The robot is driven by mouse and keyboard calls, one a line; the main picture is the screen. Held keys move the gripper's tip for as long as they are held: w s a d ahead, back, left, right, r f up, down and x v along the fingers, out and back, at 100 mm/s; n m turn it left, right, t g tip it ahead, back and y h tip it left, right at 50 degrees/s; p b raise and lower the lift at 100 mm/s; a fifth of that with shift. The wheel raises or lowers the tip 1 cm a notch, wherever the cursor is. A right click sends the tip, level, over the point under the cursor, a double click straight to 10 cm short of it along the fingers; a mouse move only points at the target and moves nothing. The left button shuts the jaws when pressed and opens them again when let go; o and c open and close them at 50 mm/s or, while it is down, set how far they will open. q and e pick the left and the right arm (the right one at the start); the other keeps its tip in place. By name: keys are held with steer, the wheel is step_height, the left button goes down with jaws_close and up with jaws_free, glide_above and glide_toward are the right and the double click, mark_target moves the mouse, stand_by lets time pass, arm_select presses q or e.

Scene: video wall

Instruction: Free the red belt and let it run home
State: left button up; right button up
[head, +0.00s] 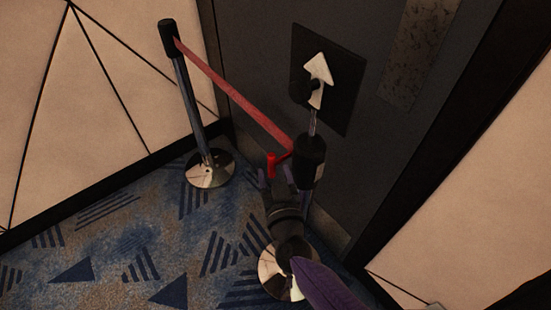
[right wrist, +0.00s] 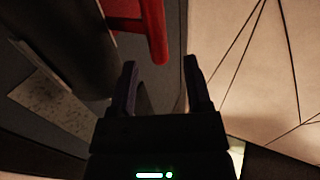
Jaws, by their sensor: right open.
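The red belt (head: 235,98) is stretched from the black head of the far post (head: 168,40) down to the black head of the near post (head: 312,160). At the near post it ends in a bright red piece with a hanging tab (head: 272,165). My right gripper (head: 277,176) is open and empty just below this red piece, beside the near post. In the right wrist view, the red end piece (right wrist: 154,30) is just beyond the open fingers (right wrist: 160,76), with the black post head (right wrist: 65,45) to its left. My left gripper is not in view.
A dark square panel (head: 346,85) with a white arrow (head: 318,72) shows above the near post, in front of a dark door. The posts have round shiny bases (head: 209,170) on blue patterned carpet (head: 130,240). Pale wall panels (head: 100,90) stand at the left. The carpet at left is clear.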

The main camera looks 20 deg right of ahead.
mark_target(273, 163)
steer(key=w, duration=0.2)
steer(key=w+b, duration=0.1)
steer(key=shift+w+d, duration=0.3)
steer(key=shift+w, duration=0.05)
steer(key=shift+w+d, duration=0.1)
steer(key=shift+w, duration=0.3)
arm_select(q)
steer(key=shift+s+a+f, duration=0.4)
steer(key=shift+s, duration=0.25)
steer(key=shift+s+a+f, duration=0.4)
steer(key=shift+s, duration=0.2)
arm_select(e)
steer(key=c, duration=0.7)
jaws_close()
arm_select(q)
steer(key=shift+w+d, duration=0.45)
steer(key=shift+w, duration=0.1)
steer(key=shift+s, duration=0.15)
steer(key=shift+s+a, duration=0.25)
